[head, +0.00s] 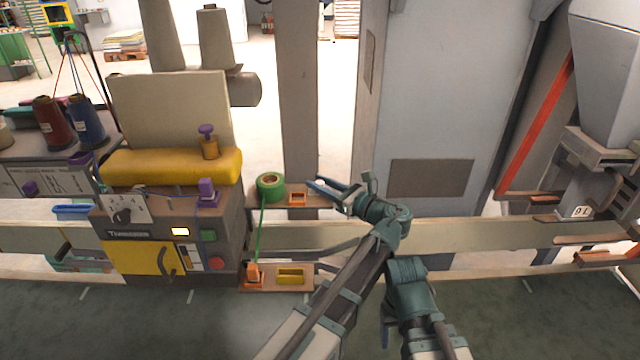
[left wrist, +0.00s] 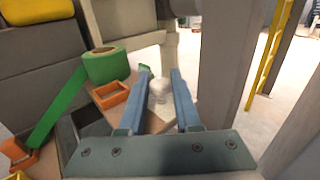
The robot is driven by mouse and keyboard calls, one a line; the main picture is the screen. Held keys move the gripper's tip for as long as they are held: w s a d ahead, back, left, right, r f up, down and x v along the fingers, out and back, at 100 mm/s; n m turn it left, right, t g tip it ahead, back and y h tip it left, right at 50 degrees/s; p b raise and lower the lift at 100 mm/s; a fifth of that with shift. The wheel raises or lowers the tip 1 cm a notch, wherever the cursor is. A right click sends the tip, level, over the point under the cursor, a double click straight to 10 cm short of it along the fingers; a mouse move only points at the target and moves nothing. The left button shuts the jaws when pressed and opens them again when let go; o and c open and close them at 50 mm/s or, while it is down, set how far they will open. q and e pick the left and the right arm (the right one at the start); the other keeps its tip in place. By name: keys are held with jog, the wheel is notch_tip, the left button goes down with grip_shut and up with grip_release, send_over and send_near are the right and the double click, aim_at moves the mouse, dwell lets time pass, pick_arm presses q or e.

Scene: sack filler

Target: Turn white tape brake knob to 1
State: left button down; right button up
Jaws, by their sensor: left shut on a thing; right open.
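My left gripper (head: 328,189) reaches in at the right end of a small shelf beside the green tape roll (head: 270,187). In the left wrist view its two blue fingers (left wrist: 162,72) stand a little apart with a pale white thing (left wrist: 160,90), apparently the white tape brake knob, between them. The gripper is shut on it. The fingers hide most of the knob, and I cannot read its setting or any number. The tape roll also shows left of the fingers (left wrist: 106,66).
An orange frame (head: 297,199) sits between tape roll and gripper. The green tape runs down to an orange guide (head: 253,274), next to a yellow part (head: 291,275). The sewing machine housing (head: 170,250) stands left; a grey column (head: 300,90) rises behind the shelf.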

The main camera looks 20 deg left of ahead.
pick_arm(q)
jog(key=shift+s+t, duration=0.15)
jog(key=shift+t, duration=0.15)
jog(key=m+t+h, duration=0.2)
jog(key=shift+s+a+t, duration=0.15)
jog(key=shift+t, duration=0.15)
jog(key=m+t+h, duration=0.2)
jog(key=m+t, duration=0.1)
jog(key=shift+h, duration=0.4)
jog(key=m+t+h, duration=0.1)
jog(key=m+h, duration=0.1)
jog(key=h, duration=0.1)
jog(key=m+t+h, duration=0.2)
jog(key=h, duration=0.1)
jog(key=shift+w+m+t+h, duration=0.2)
jog(key=shift+m+t+h, duration=0.1)
jog(key=shift+m, duration=0.1)
jog(key=shift+h, duration=0.3)
jog(key=c, duration=0.6)
grip_release()
